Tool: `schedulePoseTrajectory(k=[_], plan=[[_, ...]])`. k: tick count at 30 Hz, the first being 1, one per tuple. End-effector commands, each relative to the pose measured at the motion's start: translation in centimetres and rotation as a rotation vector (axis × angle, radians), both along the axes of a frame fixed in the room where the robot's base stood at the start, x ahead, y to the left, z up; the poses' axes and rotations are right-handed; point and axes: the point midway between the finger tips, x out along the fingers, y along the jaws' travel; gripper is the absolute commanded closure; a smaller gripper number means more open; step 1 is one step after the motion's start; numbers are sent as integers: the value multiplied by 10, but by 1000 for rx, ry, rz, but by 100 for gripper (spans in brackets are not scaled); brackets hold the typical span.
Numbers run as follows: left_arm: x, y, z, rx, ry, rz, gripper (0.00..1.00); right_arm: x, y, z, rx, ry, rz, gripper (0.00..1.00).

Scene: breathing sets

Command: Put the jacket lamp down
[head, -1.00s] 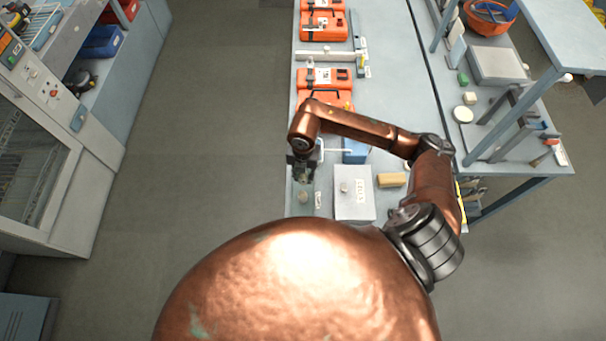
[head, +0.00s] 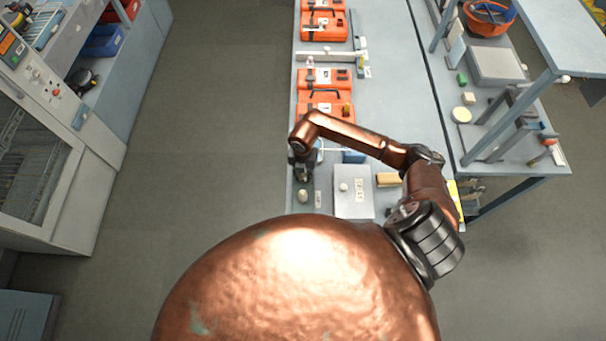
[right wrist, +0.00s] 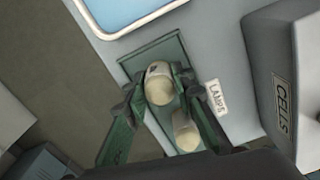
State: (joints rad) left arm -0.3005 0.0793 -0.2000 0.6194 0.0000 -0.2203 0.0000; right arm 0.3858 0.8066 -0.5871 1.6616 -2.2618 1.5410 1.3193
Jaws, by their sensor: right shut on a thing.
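My right gripper (head: 302,174) is over the near left end of the long bench. In the right wrist view its green fingers (right wrist: 157,88) are shut on a pale, rounded jacket lamp (right wrist: 158,82). That lamp is over a dark green mat or tray (right wrist: 152,60); I cannot tell whether it touches it. A second pale lamp (right wrist: 186,132) lies close by, and it also shows in the head view (head: 303,195). A white "LAMPS" label (right wrist: 215,97) is beside them. My left gripper is not in view.
A grey box marked "CELLS" (right wrist: 283,100) stands to the right of the label. A blue tray with a white rim (right wrist: 104,31) lies beyond the green mat. Orange cases (head: 324,80) line the bench farther back. Open floor (head: 210,130) lies to the left.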

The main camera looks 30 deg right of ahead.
Motion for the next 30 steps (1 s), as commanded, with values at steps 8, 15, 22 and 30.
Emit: schedulePoseTrajectory(k=[8,15,22,30], plan=[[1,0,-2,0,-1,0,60,0,0,-3,0,0,0,66],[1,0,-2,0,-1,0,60,0,0,-2,0,0,0,59],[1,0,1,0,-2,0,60,0,0,3,0,-1,0,59],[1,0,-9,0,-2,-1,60,1,0,49,-1,-5,3,59]])
